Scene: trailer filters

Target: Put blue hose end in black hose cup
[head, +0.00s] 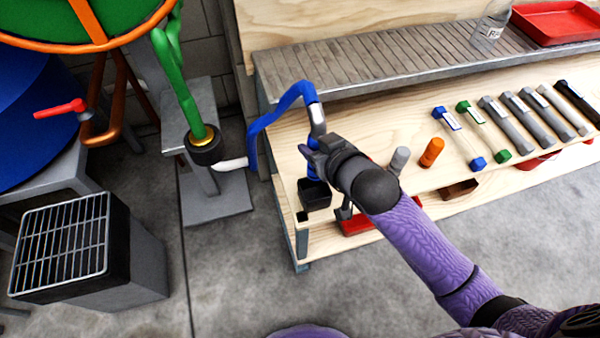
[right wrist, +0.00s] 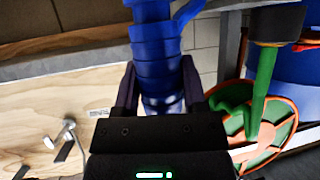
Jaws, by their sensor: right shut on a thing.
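The blue hose (head: 262,125) arches up from a white elbow and comes down through a silver section into my right gripper (head: 316,156). In the right wrist view the same hose (right wrist: 155,60) stands between the two fingers of my gripper (right wrist: 158,88), which are shut on it. The blue hose end (head: 312,174) shows below the fingers, pointing down. The black hose cup (head: 315,195) is directly beneath it at the bench's left edge. I cannot tell whether the end is above the cup's rim or inside it. My left gripper is not in view.
Grey (head: 399,160) and orange (head: 432,152) cylinders stand right of my gripper. Several capped filter tubes lie farther right. A slatted metal shelf (head: 400,72) runs behind. A green hose (head: 178,80) and a grated box (head: 62,245) are at left.

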